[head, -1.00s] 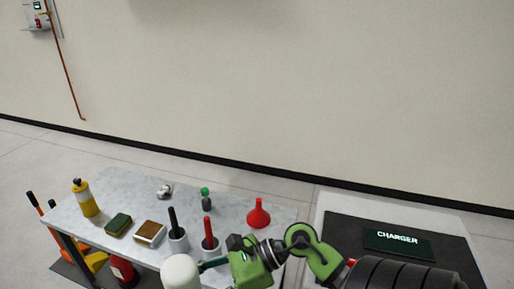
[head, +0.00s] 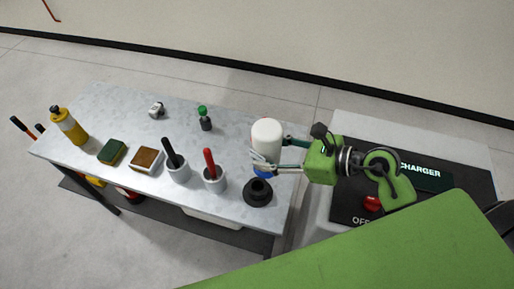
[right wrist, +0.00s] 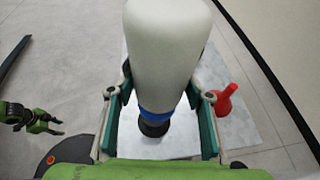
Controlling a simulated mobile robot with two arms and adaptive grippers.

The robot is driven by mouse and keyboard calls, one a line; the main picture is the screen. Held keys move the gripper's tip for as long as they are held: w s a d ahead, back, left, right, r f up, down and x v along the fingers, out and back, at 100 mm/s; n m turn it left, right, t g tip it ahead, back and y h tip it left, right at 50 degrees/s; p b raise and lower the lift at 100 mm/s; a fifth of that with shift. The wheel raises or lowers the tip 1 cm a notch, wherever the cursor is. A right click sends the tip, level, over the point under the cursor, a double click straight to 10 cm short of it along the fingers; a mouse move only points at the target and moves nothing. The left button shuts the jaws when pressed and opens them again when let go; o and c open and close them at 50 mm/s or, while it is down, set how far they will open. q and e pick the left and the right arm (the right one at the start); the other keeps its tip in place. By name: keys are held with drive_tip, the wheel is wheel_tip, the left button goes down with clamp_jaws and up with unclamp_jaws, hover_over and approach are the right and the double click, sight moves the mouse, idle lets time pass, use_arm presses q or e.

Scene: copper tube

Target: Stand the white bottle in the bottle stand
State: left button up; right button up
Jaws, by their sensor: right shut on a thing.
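The white bottle (head: 267,134) is gripped by my right gripper (head: 262,162) above the right end of the table. It is about upright, with its blue part at the lower end. The black round bottle stand (head: 258,193) is on the table just below it. In the right wrist view, the fingers (right wrist: 160,112) are on both sides of the bottle (right wrist: 167,45), and the stand (right wrist: 154,128) shows under the blue part. I cannot tell whether bottle and stand touch. My left gripper (right wrist: 45,122) shows small at the left of that view, its fingers apart and empty.
Two light cups with a black handle (head: 172,155) and a red handle (head: 210,163) stand left of the stand. A red funnel (right wrist: 226,98) is close to the bottle's right in the wrist view.

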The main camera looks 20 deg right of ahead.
drive_tip(key=shift+w+a, duration=0.45)
drive_tip(key=shift+a, duration=0.15)
drive_tip(key=shift+w+a+f+m+t, duration=0.1)
drive_tip(key=shift+a+m+t, duration=0.2)
drive_tip(key=shift+t, duration=0.1)
drive_tip(key=shift+a, duration=0.15)
drive_tip(key=shift+f+b, duration=0.3)
drive_tip(key=shift+f, duration=0.25)
wheel_tip(320, 180, down, 3)
drive_tip(key=shift+r+b, duration=0.1)
drive_tip(key=shift+b, duration=1.15)
use_arm(q)
drive_tip(key=shift+s+d+f+b, duration=0.1)
drive_tip(key=shift+s+f+b, duration=0.15)
drive_tip(key=shift+f, duration=0.5)
drive_tip(key=shift+s+d+f+b, duration=0.1)
drive_tip(key=shift+f+b, duration=0.1)
drive_tip(key=shift+f, duration=0.5)
drive_tip(key=shift+s+d+f+b, duration=0.1)
drive_tip(key=shift+s+f+b, duration=0.15)
drive_tip(key=shift+f, duration=0.5)
use_arm(e)
drive_tip(key=shift+f, duration=1.05)
